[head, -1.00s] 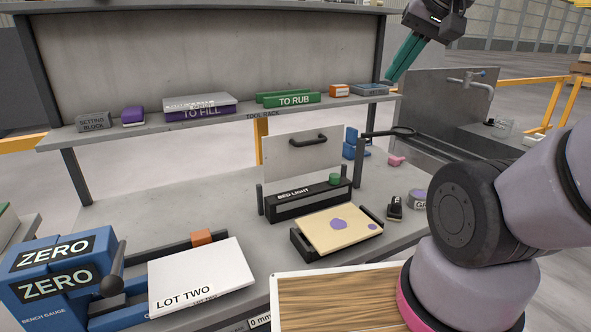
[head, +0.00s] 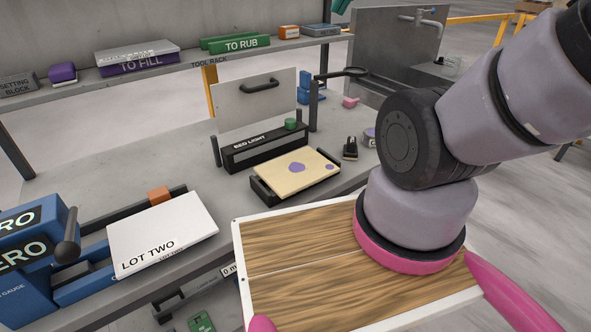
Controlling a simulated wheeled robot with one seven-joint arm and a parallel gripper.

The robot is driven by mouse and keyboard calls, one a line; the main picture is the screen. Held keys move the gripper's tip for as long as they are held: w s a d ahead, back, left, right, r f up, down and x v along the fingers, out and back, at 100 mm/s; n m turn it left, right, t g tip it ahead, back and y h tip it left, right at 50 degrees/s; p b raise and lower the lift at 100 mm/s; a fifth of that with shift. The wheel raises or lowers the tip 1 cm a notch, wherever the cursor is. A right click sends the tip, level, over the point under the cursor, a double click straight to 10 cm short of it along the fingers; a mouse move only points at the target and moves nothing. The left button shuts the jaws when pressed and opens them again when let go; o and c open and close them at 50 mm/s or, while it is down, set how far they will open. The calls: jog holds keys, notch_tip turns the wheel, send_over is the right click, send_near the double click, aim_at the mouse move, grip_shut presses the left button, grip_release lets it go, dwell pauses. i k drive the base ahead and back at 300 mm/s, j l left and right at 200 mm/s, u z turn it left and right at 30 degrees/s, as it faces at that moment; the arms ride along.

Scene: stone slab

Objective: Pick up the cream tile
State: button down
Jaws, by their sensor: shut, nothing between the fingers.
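The cream tile (head: 270,178) lies slightly tilted in a low black cradle (head: 262,194) on the bench, in front of the bed light. It has purple patches on its top face. The rest of my gripper is out of frame.
The black bed light (head: 250,154) with an upright grey panel (head: 240,105) stands right behind the tile. A white LOT TWO slab (head: 160,225) lies to its left, beside a blue bench gauge (head: 35,255). A dark-handled stamp-like item (head: 350,148) sits at right. The shelf (head: 180,78) spans the back.

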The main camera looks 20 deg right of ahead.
aim_at(287, 175)
jog(key=j+z, duration=0.1)
jog(key=z, duration=1.25)
jog(key=k+z, duration=0.25)
jog(key=k, duration=0.25)
